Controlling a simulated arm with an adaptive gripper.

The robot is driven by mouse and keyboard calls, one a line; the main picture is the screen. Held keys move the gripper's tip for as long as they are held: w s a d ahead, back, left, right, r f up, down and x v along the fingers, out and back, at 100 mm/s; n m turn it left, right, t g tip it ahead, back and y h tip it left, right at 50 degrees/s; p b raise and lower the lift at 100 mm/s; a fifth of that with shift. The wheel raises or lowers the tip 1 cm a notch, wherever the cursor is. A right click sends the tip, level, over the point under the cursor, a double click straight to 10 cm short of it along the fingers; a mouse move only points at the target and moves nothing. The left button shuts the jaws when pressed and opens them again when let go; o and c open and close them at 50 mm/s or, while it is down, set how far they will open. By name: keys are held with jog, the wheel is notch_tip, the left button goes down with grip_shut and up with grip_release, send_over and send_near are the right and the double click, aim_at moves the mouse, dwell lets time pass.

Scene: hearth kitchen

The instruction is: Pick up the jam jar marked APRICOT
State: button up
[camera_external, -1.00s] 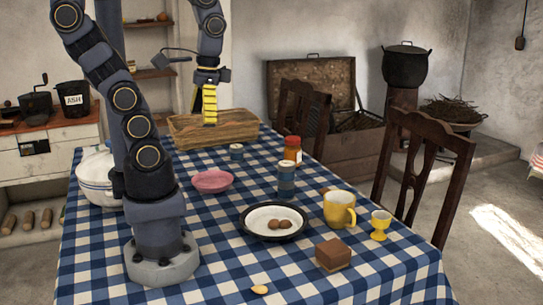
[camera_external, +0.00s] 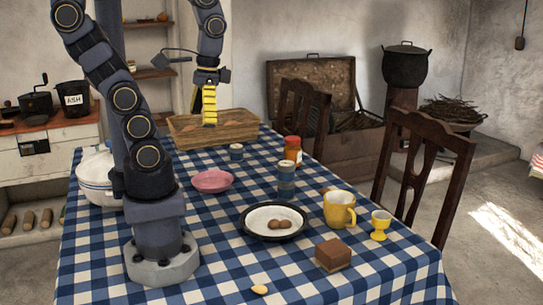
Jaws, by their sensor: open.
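An orange-brown jar with a red lid (camera_external: 292,150) stands upright on the checked table, right of the middle. Any label on it is too small to read, so I cannot tell whether it is marked APRICOT. My gripper (camera_external: 209,122) points down at the wooden tray (camera_external: 240,133) at the far end of the table. The gripper is open, and its yellow fingers overlap the tray's inside in this view. The contents of the tray are too small and partly hidden to make out.
On the checked tablecloth (camera_external: 215,265) stand a pink bowl (camera_external: 211,181), a striped canister (camera_external: 286,180), a small striped cup (camera_external: 236,152), a plate with brown round things (camera_external: 263,234), a yellow mug (camera_external: 339,209), an egg cup (camera_external: 380,225) and a brown block (camera_external: 333,255). A white pot (camera_external: 95,180) stands left.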

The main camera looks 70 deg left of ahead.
jog(key=o, duration=0.3)
jog(key=w+a+f+n+t, duration=0.1)
jog(key=w+a+n, duration=0.35)
jog(key=w, duration=1.05)
jog(key=w+a+f+n+t, duration=0.1)
jog(key=w+a+n, duration=0.35)
jog(key=w, duration=0.95)
jog(key=n+y, duration=0.4)
jog(key=n, duration=0.4)
send_near(293, 139)
jog(key=x, duration=0.3)
jog(key=w+x, duration=0.1)
jog(key=x, duration=0.1)
jog(key=shift+d+f, duration=0.1)
jog(key=shift+d, duration=0.15)
jog(key=shift+a+f+y, duration=0.3)
jog(key=shift+a+f, duration=0.15)
jog(key=shift+a, duration=0.05)
jog(key=shift+s+x, duration=0.2)
jog(key=shift+x, duration=1.55)
jog(key=shift+s+x, duration=0.15)
jog(key=shift+x, duration=1.55)
